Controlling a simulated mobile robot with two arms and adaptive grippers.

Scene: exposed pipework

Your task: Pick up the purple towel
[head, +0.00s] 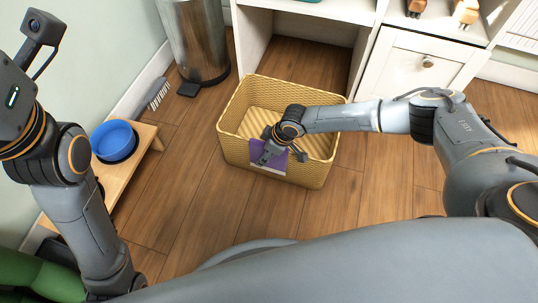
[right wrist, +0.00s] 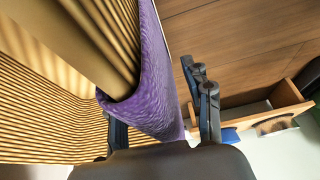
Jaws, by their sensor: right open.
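The purple towel (head: 256,146) hangs over the near rim of a yellow woven basket (head: 232,150) on the floor. In the right wrist view the towel (right wrist: 150,75) drapes over the basket's rim. My right gripper (head: 272,150) is at the near rim and partly covers the towel in the head view. Its jaws are open, with one finger on each side of the towel and the basket wall. The finger on the basket's inner side is mostly hidden by the towel. My left arm stands at the left of the head view; its gripper fingers are not seen.
A blue bowl (head: 114,140) sits on a low wooden stand (head: 145,150) by the left wall. A metal bin (head: 195,40) and a small brush (head: 158,93) are behind. A white cabinet (head: 405,65) stands behind the basket. Wooden floor is clear in front.

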